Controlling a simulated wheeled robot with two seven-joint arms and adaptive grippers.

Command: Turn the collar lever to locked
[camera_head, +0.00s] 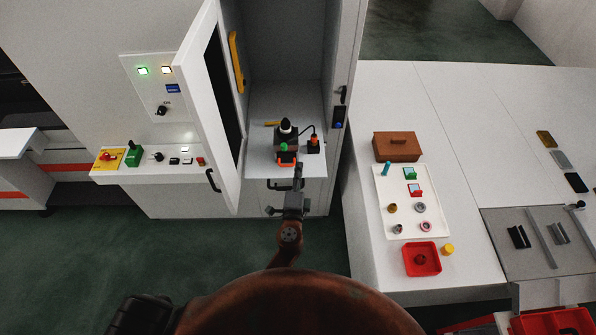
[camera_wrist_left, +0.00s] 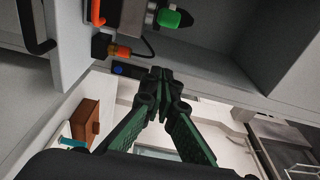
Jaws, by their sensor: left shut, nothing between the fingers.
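A dark fixture (camera_head: 287,138) with a black cone and white ring stands on the floor of the open cabinet. A green knob (camera_head: 284,147), seemingly the end of the collar lever, shows at its front above an orange-red part (camera_head: 286,160). The green knob also shows at the top of the left wrist view (camera_wrist_left: 168,18); most of the collar is out of that frame. My left gripper (camera_head: 298,172) is shut and empty at the cabinet's front edge, just right of and nearer than the knob, apart from it in the wrist view (camera_wrist_left: 160,76). My right gripper is not in view.
A black and orange plug (camera_head: 314,142) with a cable stands right of the fixture. The open cabinet door (camera_head: 212,100) is on the left. A dark handle (camera_head: 275,186) is by my wrist. A bench (camera_head: 455,130) with a parts tray (camera_head: 436,226) is at right.

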